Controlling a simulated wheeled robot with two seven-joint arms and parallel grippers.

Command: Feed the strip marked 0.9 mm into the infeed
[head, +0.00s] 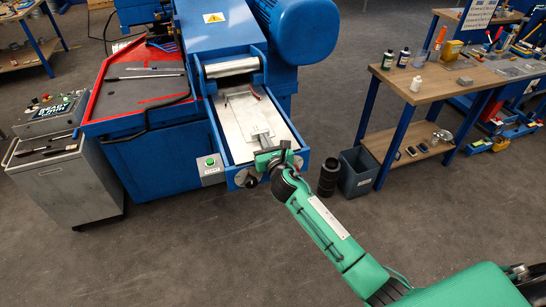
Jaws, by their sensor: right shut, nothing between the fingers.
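The infeed of the blue machine shows as a metal roller (232,67) above a shallow tray with a blue rim (217,132). A pale metal sheet or strip (236,121) lies in the tray, its far end near the roller. I cannot read any 0.9 mm mark, and I cannot tell whether its end is under the roller. My right gripper (266,140) is at the near end of the tray, over the pale metal. It is shut and empty. My left gripper is not in view.
A green button box (210,163) sits on the tray's left side. A dark bin (358,172) and a black cylinder (328,177) stand on the floor to the right. A wooden workbench (440,94) is beyond. A grey control cabinet (66,184) stands at left.

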